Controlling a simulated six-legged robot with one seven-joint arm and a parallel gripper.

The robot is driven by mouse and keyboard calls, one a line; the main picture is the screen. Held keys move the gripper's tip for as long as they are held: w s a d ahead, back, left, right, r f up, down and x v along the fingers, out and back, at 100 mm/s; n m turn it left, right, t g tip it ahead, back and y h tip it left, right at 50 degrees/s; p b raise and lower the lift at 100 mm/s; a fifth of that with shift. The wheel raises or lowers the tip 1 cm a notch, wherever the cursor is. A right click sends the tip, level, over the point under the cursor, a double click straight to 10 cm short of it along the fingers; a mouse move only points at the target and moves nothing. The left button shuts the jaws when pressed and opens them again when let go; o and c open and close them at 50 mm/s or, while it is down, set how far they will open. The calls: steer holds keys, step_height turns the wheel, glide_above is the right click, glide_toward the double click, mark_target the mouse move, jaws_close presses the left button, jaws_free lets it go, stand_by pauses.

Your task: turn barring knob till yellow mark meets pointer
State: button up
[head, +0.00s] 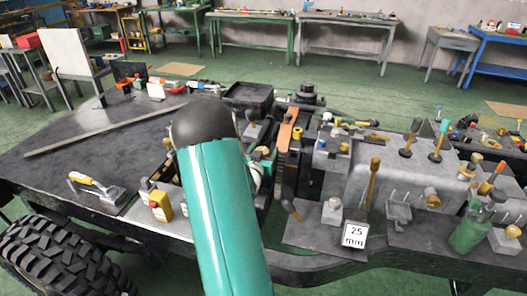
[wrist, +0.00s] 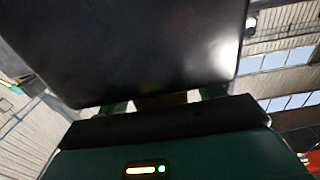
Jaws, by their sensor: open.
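I cannot pick out the barring knob, its yellow mark or its pointer for certain in either view. Several small brass-coloured knobs sit on the grey engine block, one on its front face (head: 432,197). My teal arm with its black rounded joint stands in the middle of the head view and hides part of the chassis. My gripper (wrist: 165,101) shows only partly in the wrist view, as two short teal pieces set apart beyond a dark bar. It is open, and I see nothing held. A large dark surface, which I cannot identify, hides the rest.
A grey engine block (head: 385,170) with upright levers stands at right. A trowel-like tool (head: 96,190) lies at left. The black deck (head: 75,160) is mostly clear.

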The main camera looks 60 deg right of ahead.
steer(key=c, duration=1)
steer(key=shift+n+t, duration=0.4)
steer(key=shift+t, duration=0.2)
